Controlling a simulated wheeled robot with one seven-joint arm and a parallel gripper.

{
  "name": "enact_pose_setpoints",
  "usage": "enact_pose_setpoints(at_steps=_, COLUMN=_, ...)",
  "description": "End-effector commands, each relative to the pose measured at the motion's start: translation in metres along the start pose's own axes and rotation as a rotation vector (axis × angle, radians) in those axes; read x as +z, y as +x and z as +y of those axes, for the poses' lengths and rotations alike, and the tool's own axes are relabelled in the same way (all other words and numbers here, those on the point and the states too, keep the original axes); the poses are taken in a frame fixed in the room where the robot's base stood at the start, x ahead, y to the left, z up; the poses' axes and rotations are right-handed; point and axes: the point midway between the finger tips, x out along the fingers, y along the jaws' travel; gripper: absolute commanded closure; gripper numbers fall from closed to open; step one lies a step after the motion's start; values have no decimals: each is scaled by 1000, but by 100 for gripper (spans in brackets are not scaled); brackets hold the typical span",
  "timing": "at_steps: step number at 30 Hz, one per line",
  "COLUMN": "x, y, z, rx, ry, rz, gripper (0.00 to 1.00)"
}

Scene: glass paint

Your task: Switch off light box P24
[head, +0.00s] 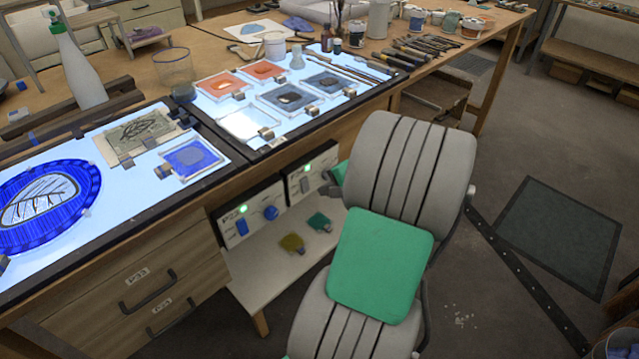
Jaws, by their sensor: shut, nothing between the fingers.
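Two lit light boxes are set in the bench. The left light box (95,215) holds a round blue glass piece, and the right light box (300,125) holds red and grey tiles. Under the bench, the left control panel (255,226) has a glowing green lamp, a blue rocker switch (241,227) and a blue knob (270,212). Its label begins with P2; I cannot read the last digit surely. The right control panel (294,187) has a lit green lamp and a grey switch (305,185); the chair covers part of its right side. My gripper is not in view.
A grey chair (412,170) with a green cushion (380,265) stands close to the panels. A low shelf (260,265) below them holds two small coloured pieces. Drawers (130,300) are at the left. Floor is open at the right, around a dark mat (560,235).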

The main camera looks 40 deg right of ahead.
Motion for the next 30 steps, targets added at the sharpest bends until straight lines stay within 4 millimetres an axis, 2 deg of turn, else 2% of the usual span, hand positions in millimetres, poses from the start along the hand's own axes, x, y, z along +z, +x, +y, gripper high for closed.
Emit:
enact_pose_setpoints(at_steps=1, x=-3, y=-15, z=-3, rx=-4, ry=-3, rz=10, gripper=100)
enact_pose_setpoints(at_steps=6, x=-1, y=-55, z=-3, rx=-3, ry=-4, rz=7, gripper=100)
enact_pose_setpoints(at_steps=12, x=0, y=-83, z=-2, rx=-2, ry=-5, rz=3, gripper=100)
enact_pose_setpoints(at_steps=23, x=0, y=-87, z=-2, rx=-1, ry=-5, rz=1, gripper=100)
enact_pose_setpoints(at_steps=30, x=-2, y=-79, z=17, rx=-9, ry=-2, rz=8, gripper=100)
